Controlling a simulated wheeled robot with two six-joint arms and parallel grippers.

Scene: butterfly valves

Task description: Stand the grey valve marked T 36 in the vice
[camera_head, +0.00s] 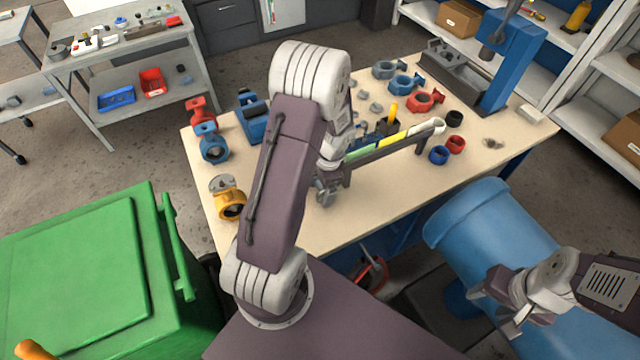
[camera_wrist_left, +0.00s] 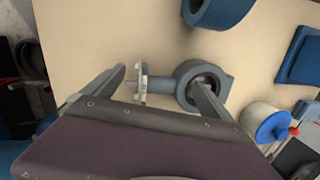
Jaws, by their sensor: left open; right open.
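A grey valve (camera_wrist_left: 195,75) lies under my left gripper in the left wrist view, its round body at right and a pale flat end piece at left. No T 36 mark is readable. My left gripper (camera_wrist_left: 162,83) is open, one finger beside the flat end and the other over the ring's opening. In the head view the left gripper (camera_head: 328,192) is low over the table's front, with the valve there hard to tell from the fingers. A blue vice (camera_head: 251,120) stands behind my left arm, partly hidden. My right gripper (camera_head: 504,305) is open and empty near the blue barrel.
The table (camera_head: 400,200) holds a yellow valve (camera_head: 229,198), red and blue valves (camera_head: 213,148) at left, and several valves (camera_head: 403,84) at the back. A blue press (camera_head: 513,55) stands back right. A blue barrel (camera_head: 505,240) and green bin (camera_head: 90,270) flank the front.

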